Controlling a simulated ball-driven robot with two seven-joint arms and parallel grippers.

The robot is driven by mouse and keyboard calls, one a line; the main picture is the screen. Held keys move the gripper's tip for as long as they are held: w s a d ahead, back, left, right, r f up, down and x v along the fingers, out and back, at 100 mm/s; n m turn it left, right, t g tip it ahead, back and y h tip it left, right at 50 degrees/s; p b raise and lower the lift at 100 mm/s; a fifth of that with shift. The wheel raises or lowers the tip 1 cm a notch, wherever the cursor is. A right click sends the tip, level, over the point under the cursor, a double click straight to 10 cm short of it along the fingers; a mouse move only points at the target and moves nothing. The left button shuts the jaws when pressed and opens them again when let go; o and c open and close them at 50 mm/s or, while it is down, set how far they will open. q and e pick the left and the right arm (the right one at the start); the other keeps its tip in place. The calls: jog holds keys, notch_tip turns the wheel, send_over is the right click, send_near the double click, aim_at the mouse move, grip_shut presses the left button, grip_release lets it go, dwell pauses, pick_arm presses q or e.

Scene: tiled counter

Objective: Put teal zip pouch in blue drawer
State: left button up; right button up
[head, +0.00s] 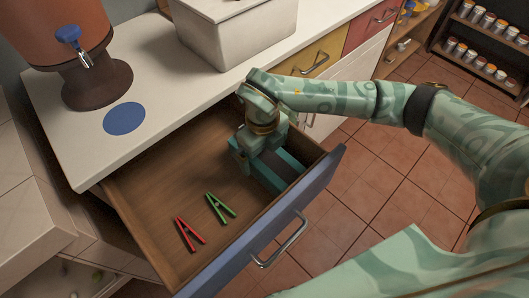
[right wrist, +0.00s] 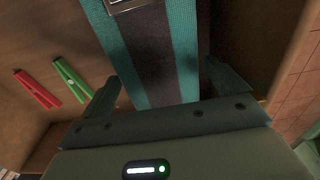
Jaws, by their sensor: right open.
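The blue drawer (head: 225,262) is pulled open, its blue front facing the floor side. The teal zip pouch (head: 268,177), teal with a dark middle band, lies inside the drawer at its right end. My right gripper (head: 258,150) is down in the drawer at the pouch, hiding part of it. In the right wrist view the pouch (right wrist: 155,60) runs between the two open fingers (right wrist: 166,90), with a metal piece at its upper end. I cannot tell whether the fingers touch it. My left gripper is not in view.
A red clothespin (head: 188,234) and a green clothespin (head: 219,208) lie on the drawer floor, left of the pouch. A dispenser (head: 75,45), a blue disc (head: 124,118) and a pale box (head: 240,30) stand on the counter.

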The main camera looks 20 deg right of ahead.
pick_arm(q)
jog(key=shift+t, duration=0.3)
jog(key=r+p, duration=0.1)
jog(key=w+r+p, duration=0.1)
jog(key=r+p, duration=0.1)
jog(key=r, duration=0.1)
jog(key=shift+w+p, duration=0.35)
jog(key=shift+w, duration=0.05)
pick_arm(e)
notch_tip(320, 180, up, 11)
jog(key=shift+w, duration=0.15)
